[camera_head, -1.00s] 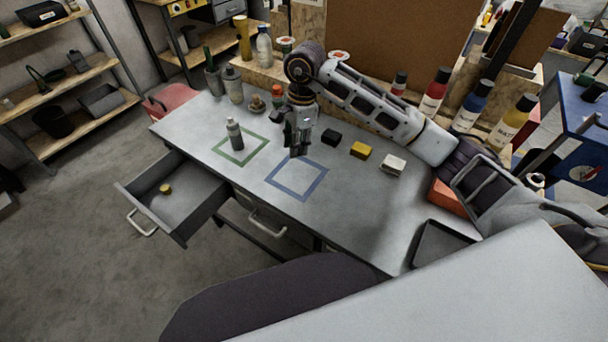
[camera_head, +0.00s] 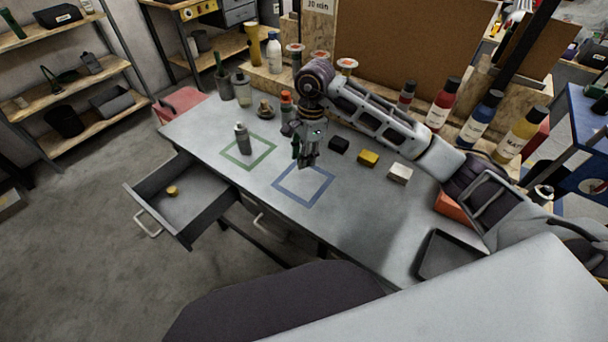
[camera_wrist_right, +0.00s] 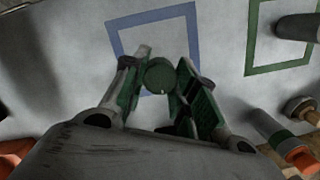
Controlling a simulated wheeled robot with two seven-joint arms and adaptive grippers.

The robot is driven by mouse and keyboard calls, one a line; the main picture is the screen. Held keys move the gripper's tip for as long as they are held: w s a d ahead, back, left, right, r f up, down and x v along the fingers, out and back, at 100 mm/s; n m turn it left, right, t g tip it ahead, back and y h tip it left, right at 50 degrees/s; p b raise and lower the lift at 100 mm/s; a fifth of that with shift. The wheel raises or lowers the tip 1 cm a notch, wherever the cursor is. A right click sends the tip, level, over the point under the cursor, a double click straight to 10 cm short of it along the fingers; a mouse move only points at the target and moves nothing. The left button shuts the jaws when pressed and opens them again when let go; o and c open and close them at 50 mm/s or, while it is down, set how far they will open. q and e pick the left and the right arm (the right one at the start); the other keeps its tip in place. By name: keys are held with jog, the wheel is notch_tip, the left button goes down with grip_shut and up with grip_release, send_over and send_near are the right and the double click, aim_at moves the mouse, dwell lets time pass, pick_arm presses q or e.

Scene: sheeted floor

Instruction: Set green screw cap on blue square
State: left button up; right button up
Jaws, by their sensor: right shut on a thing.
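My right gripper (camera_head: 306,164) is above the worktable, by the far corner of the blue square (camera_head: 321,193), a taped outline on the tabletop. In the right wrist view its two fingers are closed around the round dark green screw cap (camera_wrist_right: 160,75). The cap appears over the inside of the blue outline (camera_wrist_right: 155,16) there. In the head view the cap is hidden or too small to make out. How high it is above the table is hard to tell. My left gripper is not in view.
A grey bottle (camera_head: 242,139) stands in the green square (camera_head: 236,162) to the left. Black (camera_head: 339,144), yellow (camera_head: 368,158) and white (camera_head: 400,173) blocks lie right of the gripper. The drawer (camera_head: 205,203) is open with a small yellow object (camera_head: 172,191) inside.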

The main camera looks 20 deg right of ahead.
send_over(303, 181)
jog(key=f, duration=0.4)
jog(key=shift+d+f, duration=0.15)
jog(key=shift+d, duration=0.05)
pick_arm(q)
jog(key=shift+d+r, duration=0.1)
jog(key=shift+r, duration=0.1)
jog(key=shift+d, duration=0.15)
pick_arm(e)
jog(key=shift+f, duration=0.1)
jog(key=shift+f, duration=0.15)
jog(key=shift+f+p, duration=0.3)
jog(key=shift+f, duration=1.35)
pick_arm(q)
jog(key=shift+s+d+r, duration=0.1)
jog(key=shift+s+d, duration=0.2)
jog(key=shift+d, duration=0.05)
pick_arm(e)
jog(key=shift+f, duration=0.1)
